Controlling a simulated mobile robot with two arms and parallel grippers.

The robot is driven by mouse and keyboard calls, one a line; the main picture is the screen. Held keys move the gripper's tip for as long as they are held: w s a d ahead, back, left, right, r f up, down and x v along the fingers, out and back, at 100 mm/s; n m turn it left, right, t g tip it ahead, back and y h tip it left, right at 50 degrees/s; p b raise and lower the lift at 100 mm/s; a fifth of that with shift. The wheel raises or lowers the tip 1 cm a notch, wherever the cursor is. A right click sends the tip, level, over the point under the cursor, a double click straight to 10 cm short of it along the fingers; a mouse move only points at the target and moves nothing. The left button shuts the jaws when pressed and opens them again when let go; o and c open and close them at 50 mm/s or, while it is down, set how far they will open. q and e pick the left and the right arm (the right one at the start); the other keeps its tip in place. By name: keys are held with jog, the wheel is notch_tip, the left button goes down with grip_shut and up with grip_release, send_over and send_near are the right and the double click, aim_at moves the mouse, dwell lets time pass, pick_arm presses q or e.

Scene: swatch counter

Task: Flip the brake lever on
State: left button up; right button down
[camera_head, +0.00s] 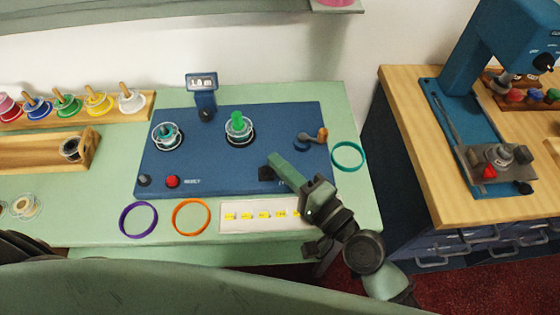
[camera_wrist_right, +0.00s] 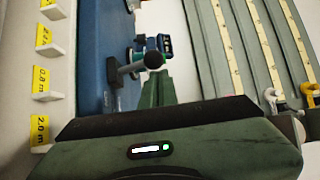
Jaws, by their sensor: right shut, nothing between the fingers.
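The brake lever (camera_wrist_right: 135,66) shows in the right wrist view as a short grey rod on a dark base, with a black ball at its end. It stands out from the blue panel (camera_head: 215,175). In the head view its dark part (camera_head: 266,174) shows just left of my right fingers, which hide the rest. My right gripper (camera_head: 273,158) is shut and empty, its green fingers over the panel's right half. In the wrist view its fingertips (camera_wrist_right: 158,76) are close to the ball; I cannot tell if they touch. My left gripper is not in view.
The panel also carries a green-topped spool (camera_head: 238,124), a teal spool (camera_head: 167,134), a crank (camera_head: 313,138), a red button (camera_head: 172,181) and a display (camera_head: 202,83). Loose purple (camera_head: 122,222), orange (camera_head: 175,222) and teal rings (camera_head: 336,161) lie around it.

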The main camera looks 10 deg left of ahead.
jog(key=b+v, duration=0.2)
jog(key=v, duration=0.5)
jog(key=shift+f, duration=0.2)
jog(key=shift+s+d+r+b, duration=0.1)
jog(key=shift+s+d+b, duration=0.15)
jog(key=shift+d+b, duration=0.05)
